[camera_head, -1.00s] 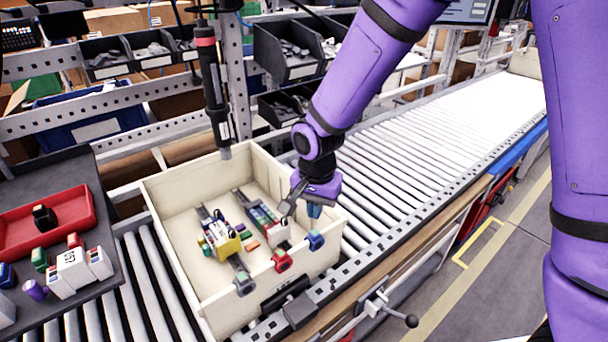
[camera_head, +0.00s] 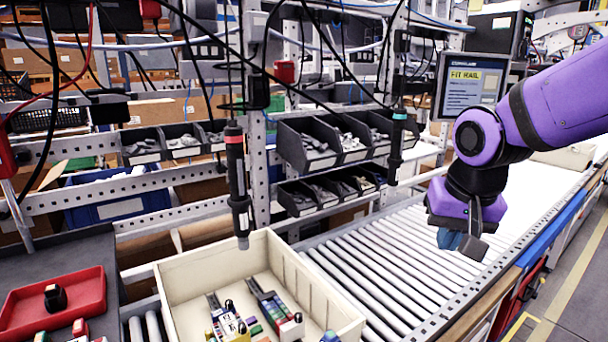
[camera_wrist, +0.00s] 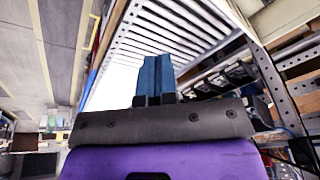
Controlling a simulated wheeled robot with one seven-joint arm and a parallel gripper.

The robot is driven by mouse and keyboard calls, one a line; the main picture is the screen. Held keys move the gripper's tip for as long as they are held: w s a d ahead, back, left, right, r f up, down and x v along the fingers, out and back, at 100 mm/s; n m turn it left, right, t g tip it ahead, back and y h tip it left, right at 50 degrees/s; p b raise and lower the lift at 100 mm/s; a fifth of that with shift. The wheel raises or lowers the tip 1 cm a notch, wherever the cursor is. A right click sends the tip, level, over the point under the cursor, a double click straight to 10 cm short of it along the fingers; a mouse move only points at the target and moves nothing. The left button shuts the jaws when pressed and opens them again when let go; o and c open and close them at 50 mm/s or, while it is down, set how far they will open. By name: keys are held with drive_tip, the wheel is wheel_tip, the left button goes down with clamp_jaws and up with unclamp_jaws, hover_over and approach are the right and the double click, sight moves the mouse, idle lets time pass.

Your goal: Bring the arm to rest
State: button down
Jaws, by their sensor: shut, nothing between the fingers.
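My gripper (camera_head: 462,243) is at the right of the head view, raised above the roller conveyor, at the end of my purple arm. In the wrist view its blue fingers (camera_wrist: 155,75) are together with nothing between them. The cream crate (camera_head: 210,266) stands at the lower middle of the head view, left of and apart from the gripper. It holds rails with small coloured parts (camera_head: 229,325); its front is cut off by the picture's lower edge.
The roller conveyor (camera_head: 375,268) is bare beneath my gripper. Two screwdrivers hang over the station: a red-banded one (camera_head: 238,185) above the crate and a teal-banded one (camera_head: 397,140) left of my arm. Black bins (camera_head: 305,145) and a monitor (camera_head: 470,85) stand behind. A red tray (camera_head: 55,305) is at left.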

drive_tip(key=s+d+r+n+t, duration=0.1)
drive_tip(key=s+d+r, duration=0.2)
drive_tip(key=s, duration=0.3)
drive_tip(key=s+d+r+n+t, duration=0.1)
drive_tip(key=s+d+r, duration=0.2)
drive_tip(key=s, duration=0.3)
drive_tip(key=shift+d+r, duration=0.15)
drive_tip(key=shift+d, duration=0.65)
